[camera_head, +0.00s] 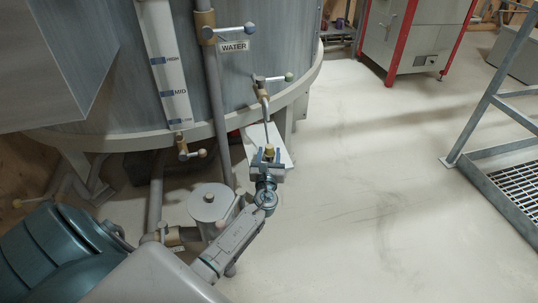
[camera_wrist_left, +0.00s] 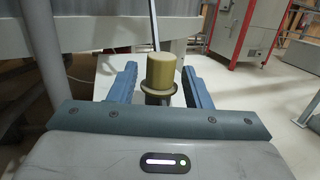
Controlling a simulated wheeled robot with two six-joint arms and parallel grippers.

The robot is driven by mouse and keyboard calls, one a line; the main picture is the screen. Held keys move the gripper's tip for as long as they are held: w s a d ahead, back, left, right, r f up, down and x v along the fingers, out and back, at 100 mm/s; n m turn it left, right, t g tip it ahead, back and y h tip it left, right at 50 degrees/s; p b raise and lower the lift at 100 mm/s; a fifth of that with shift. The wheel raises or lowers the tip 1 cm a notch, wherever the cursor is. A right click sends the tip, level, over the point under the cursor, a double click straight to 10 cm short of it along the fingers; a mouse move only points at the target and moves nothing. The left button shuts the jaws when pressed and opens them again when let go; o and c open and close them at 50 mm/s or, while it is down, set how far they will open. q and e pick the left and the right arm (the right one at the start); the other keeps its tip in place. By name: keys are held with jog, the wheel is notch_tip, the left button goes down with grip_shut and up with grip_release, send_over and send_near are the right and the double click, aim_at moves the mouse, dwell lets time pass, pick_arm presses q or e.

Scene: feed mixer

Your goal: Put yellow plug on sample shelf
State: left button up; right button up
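The yellow plug (camera_wrist_left: 161,72) is a short brass-yellow cylinder with a wider collar below, seen upright in the left wrist view. In the head view it is small (camera_head: 269,151), in front of the white shelf. My left gripper (camera_wrist_left: 160,86) is open, its blue fingers on either side of the plug with a visible gap on each side. It also shows in the head view (camera_head: 267,161). What supports the plug is hidden by the gripper. A white plate, seemingly the sample shelf (camera_head: 284,141), lies behind the gripper beneath a valve pipe. My right gripper is not in view.
The big grey tank (camera_head: 110,80) with its WATER valve (camera_head: 229,30) rises behind and left. A sampling valve (camera_head: 270,78) with a thin pipe hangs over the shelf. A teal motor (camera_head: 50,255) is at lower left. The floor (camera_head: 390,190) to the right is clear.

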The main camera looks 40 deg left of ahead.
pick_arm(q)
jog(key=shift+r, duration=0.15)
jog(key=shift+s+d, duration=0.1)
jog(key=shift+s, duration=0.05)
jog(key=v, duration=1.1)
jog(key=shift+s+d, duration=0.15)
jog(key=shift+s, duration=0.15)
